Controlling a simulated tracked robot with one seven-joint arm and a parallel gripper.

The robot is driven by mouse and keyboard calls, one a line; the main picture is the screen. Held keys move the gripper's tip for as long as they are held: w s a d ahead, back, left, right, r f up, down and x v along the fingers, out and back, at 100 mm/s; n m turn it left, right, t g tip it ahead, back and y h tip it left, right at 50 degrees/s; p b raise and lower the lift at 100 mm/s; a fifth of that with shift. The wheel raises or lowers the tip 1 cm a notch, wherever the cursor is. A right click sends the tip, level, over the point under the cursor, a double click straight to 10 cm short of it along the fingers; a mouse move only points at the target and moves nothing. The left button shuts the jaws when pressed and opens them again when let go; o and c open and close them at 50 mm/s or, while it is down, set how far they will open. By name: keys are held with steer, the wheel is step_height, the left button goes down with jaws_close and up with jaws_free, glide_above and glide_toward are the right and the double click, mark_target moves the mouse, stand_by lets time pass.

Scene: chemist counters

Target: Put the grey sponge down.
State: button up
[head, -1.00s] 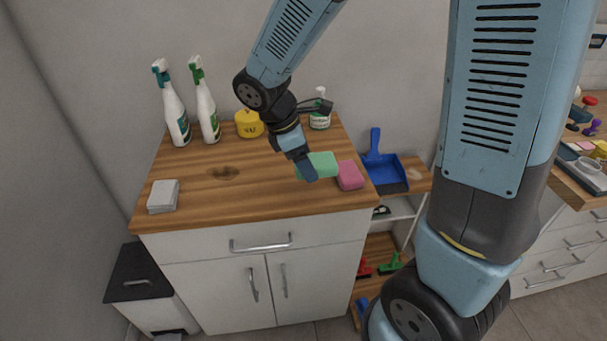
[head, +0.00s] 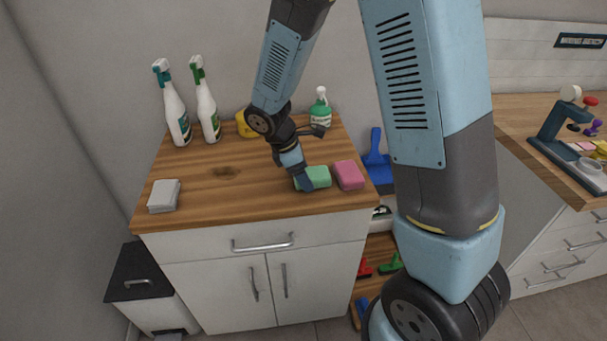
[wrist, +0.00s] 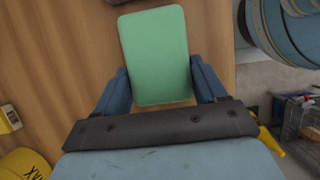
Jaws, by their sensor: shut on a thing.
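My gripper (head: 302,184) is shut on a green sponge (head: 317,177), low over the right part of the wooden counter. I cannot tell whether the sponge touches the wood. In the wrist view the green sponge (wrist: 155,55) sits between the two blue fingers of my gripper (wrist: 160,85). The sponge in my grip looks green, not grey. A pale grey stack of flat pads or sponges (head: 164,196) lies at the counter's front left, apart from my gripper.
A pink sponge (head: 349,175) lies close to the right of the green one. Two spray bottles (head: 207,112), a yellow pot (head: 245,124) and a green-white bottle (head: 320,110) stand at the back. The counter's left middle (head: 220,190) is clear. A blue dustpan (head: 377,165) is beyond the right edge.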

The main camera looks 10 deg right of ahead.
steer(key=shift+s+f, duration=0.15)
steer(key=shift+f, duration=0.35)
steer(key=o, duration=1.1)
steer(key=shift+s+f, duration=0.15)
steer(key=shift+r, duration=0.4)
steer(key=v, duration=1.2)
steer(key=s+d+r+m+t+y, duration=0.4)
steer(key=s+d+r+m+t, duration=0.1)
steer(key=s+d+r+m, duration=1.2)
steer(key=shift+d+m+t+y, duration=0.3)
steer(key=shift+d+m, duration=0.2)
steer(key=shift+d, duration=0.3)
steer(key=shift+s+r, duration=0.1)
steer(key=shift+r, duration=0.05)
